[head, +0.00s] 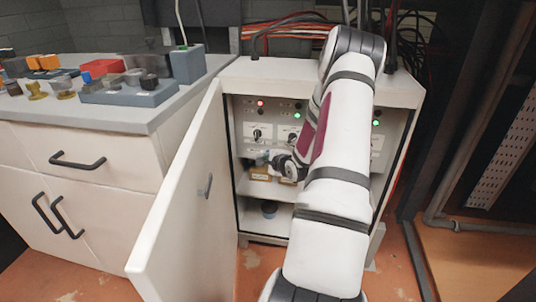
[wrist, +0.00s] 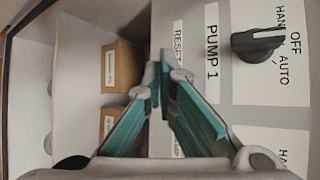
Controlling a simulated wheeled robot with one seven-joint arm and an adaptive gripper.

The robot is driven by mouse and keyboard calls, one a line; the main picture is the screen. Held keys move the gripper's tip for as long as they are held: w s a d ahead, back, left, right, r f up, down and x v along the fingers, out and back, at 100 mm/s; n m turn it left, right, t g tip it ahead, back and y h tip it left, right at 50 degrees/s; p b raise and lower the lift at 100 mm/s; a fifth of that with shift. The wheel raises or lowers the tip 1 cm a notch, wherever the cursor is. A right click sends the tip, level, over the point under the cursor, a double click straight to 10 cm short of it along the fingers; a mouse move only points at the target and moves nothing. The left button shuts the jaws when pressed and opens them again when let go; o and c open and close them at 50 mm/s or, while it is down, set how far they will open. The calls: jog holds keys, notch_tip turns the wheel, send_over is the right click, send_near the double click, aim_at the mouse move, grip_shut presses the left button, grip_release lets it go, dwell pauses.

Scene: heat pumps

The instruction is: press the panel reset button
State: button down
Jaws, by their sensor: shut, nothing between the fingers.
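The control panel (head: 275,120) is inside the open white cabinet, with indicator lights and rotary switches. In the wrist view, rotated sideways, the panel shows a "PUMP 1" label (wrist: 212,50), a "RESET" label (wrist: 178,48) and a black OFF/HAND/AUTO knob (wrist: 258,43). My gripper (wrist: 165,75) is shut and empty, its tips in front of the panel's lower edge beside the RESET label. I cannot tell whether they touch the panel. The reset button itself does not show; the fingers may hide it. In the head view my gripper (head: 280,166) is inside the cabinet, partly hidden by my arm.
The cabinet door (head: 180,200) stands open at left. Small cardboard boxes (wrist: 121,65) sit on the shelf under the panel. A dark cup (head: 269,209) stands on the lower shelf. A counter (head: 120,119) with several small parts is at left.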

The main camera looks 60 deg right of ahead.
jog(key=shift+d, duration=0.1)
dwell(0.7)
jog(key=shift+w+d, duration=0.15)
jog(key=shift+d, duration=0.15)
jog(key=shift+w+d+p, duration=0.1)
jog(key=shift+d+p, duration=0.2)
jog(key=shift+p, duration=0.05)
dwell(0.6)
jog(key=shift+a, duration=0.1)
jog(key=shift+s+a, duration=0.3)
jog(key=shift+a, duration=0.3)
jog(key=a, duration=0.1)
jog(key=s+a, duration=0.1)
jog(key=a, duration=0.1)
jog(key=s+a+p, duration=0.1)
jog(key=shift+a, duration=0.3)
dwell(0.4)
dwell(0.8)
